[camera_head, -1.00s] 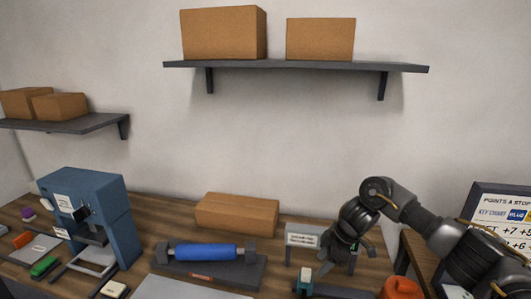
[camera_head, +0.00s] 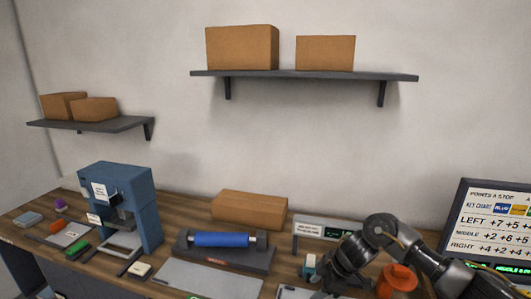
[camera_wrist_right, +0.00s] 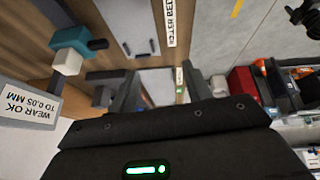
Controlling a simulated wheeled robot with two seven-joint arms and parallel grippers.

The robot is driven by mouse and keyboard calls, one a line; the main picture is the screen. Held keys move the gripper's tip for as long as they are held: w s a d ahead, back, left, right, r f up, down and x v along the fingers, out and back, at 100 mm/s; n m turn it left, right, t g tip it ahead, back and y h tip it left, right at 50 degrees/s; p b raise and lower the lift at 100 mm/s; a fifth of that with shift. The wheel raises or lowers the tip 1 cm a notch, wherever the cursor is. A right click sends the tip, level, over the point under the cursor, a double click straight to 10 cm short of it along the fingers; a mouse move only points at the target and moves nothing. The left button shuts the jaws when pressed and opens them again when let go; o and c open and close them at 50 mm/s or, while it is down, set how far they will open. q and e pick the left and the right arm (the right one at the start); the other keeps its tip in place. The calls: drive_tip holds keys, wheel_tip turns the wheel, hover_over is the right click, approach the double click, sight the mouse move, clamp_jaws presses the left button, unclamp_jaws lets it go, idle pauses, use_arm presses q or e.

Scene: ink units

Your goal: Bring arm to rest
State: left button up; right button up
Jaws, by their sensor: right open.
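My right arm comes in from the right in the head view. Its black gripper (camera_head: 342,284) hangs low over the front of the bench, right of the blue roller, and its fingertips are hard to make out there. In the right wrist view the gripper's two dark fingers (camera_wrist_right: 158,86) stand apart with nothing held between them. My left gripper is not in view.
A blue press (camera_head: 122,205), a blue roller (camera_head: 222,240) on a dark stand and a cardboard box (camera_head: 250,209) stand on the wooden bench. An orange round object (camera_head: 398,279) is close beside my right arm. A score board (camera_head: 490,225) stands at right.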

drive_tip(key=s+a+f+m+t+y, duration=0.2)
drive_tip(key=s+a+f+t, duration=0.35)
drive_tip(key=s+a, duration=0.45)
drive_tip(key=s+d+f+m+g+h, duration=0.2)
drive_tip(key=s+d+m+h, duration=0.3)
drive_tip(key=s+d, duration=0.7)
drive_tip(key=s+d+f+m+g+h, duration=0.25)
drive_tip(key=s+d+m, duration=0.5)
drive_tip(key=s, duration=0.75)
wheel_tip(320, 180, down, 30)
drive_tip(key=s+r+b, duration=0.1)
drive_tip(key=s+b, duration=0.1)
drive_tip(key=b, duration=0.1)
drive_tip(key=s+d+f+g+b, duration=0.2)
drive_tip(key=s+d+f, duration=0.1)
drive_tip(key=s+f, duration=1.3)
wheel_tip(320, 180, down, 3)
drive_tip(key=shift+d+n+b, duration=0.15)
drive_tip(key=shift+n+b, duration=0.25)
drive_tip(key=shift+n, duration=0.05)
